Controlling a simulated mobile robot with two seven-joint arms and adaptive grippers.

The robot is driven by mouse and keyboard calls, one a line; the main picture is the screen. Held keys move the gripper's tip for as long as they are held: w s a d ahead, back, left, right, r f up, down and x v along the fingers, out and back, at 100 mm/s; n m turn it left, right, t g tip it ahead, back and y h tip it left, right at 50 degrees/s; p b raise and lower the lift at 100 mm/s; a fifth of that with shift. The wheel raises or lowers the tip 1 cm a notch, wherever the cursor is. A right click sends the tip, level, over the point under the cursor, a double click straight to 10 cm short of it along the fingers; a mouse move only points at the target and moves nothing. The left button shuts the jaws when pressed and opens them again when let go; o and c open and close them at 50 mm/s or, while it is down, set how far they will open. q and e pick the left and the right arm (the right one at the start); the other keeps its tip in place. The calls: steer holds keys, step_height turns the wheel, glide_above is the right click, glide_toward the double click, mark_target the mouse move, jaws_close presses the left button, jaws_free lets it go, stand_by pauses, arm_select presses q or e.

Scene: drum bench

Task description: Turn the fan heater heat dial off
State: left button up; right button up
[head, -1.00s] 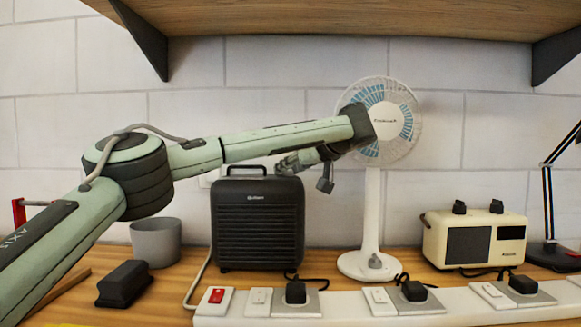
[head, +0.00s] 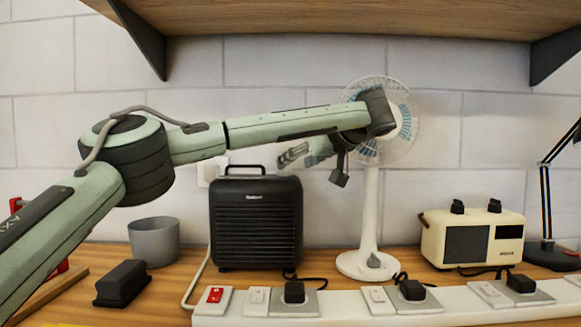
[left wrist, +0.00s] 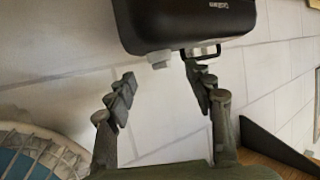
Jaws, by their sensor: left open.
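The black fan heater (head: 256,225) stands on the bench left of the white fan, with a carry handle on its top. In the left wrist view the heater (left wrist: 185,18) shows at the top, roughly upside down. A small pale grey stub (left wrist: 159,60) beside its handle may be the heat dial; I cannot make out its setting. My left gripper (head: 293,155) is above and to the right of the heater, pointing left. In the left wrist view its fingers (left wrist: 160,78) are apart and empty, with a gap to the stub. My right gripper is out of view.
A white fan (head: 371,215) stands behind my left arm, close to the wrist. A cream radio (head: 473,240), a grey cup (head: 154,241), a black block (head: 122,283) and a white power strip (head: 345,302) are on the bench. A wooden shelf (head: 350,15) overhangs the wall.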

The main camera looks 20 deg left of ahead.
arm_select(q)
steer(key=v, duration=0.7)
steer(key=shift+s, duration=0.15)
steer(key=shift+d, duration=0.1)
